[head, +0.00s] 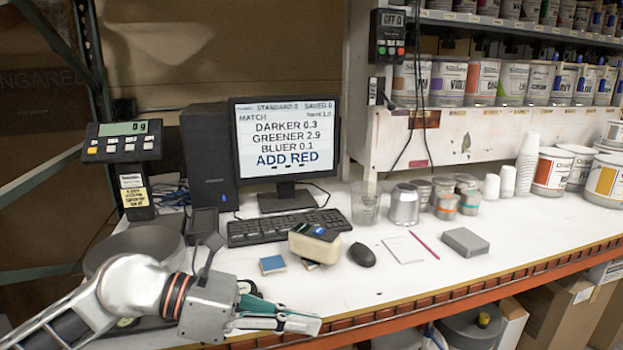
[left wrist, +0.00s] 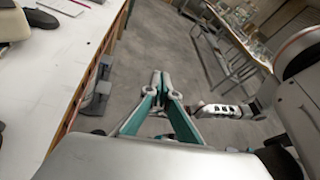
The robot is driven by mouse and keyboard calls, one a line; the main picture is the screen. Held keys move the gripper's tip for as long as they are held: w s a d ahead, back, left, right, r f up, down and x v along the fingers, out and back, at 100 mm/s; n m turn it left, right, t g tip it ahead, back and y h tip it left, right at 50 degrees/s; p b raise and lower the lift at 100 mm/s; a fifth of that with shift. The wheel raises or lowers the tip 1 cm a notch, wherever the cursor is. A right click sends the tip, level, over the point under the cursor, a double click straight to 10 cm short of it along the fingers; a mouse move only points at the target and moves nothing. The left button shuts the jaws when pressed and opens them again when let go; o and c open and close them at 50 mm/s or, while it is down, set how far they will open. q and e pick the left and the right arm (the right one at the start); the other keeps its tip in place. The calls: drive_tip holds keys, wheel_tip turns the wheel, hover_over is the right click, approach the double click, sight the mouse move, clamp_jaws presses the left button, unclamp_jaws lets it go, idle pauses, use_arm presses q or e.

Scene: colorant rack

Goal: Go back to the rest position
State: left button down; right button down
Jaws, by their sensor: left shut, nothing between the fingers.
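My left gripper (head: 302,318) is at the front edge of the white workbench (head: 390,285), at the lower left of the head view. Its fingers point right and are closed with nothing between them. In the left wrist view the teal and grey fingers of the left gripper (left wrist: 161,78) meet at their tips, over the grey floor beside the bench edge. My right gripper is not identifiable in the head view.
A monitor (head: 285,140) reading "ADD RED", a keyboard (head: 285,227), a mouse (head: 362,254) and a cream-coloured block-shaped device (head: 314,246) are on the bench. A digital scale display (head: 122,141) stands left. Paint cans (head: 448,80) line the shelf. Boxes (head: 560,310) sit below.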

use_arm(q)
drive_tip(key=w+a+f+n+t+y, duration=0.1)
drive_tip(key=w+a+f+n+t, duration=0.3)
drive_tip(key=n, duration=0.7)
drive_tip(key=a+f+n+t+y, duration=0.2)
drive_tip(key=f+n+t, duration=0.45)
drive_tip(key=n, duration=0.45)
drive_tip(key=w+a+f+n+t+y, duration=0.15)
drive_tip(key=a+f+n+t, duration=0.35)
drive_tip(key=n, duration=0.6)
drive_tip(key=s+a+f+n+g+y, duration=0.3)
drive_tip(key=s+f+n, duration=0.3)
drive_tip(key=f, duration=0.7)
drive_tip(key=s+a+f+n+g+y, duration=0.3)
drive_tip(key=s+f+n, duration=0.3)
drive_tip(key=s+f, duration=0.4)
wheel_tip(320, 180, down, 4)
drive_tip(key=shift+s+a+f+n+y, duration=0.25)
drive_tip(key=shift+a+y, duration=0.3)
drive_tip(key=shift+a, duration=0.3)
drive_tip(key=shift+r, duration=0.1)
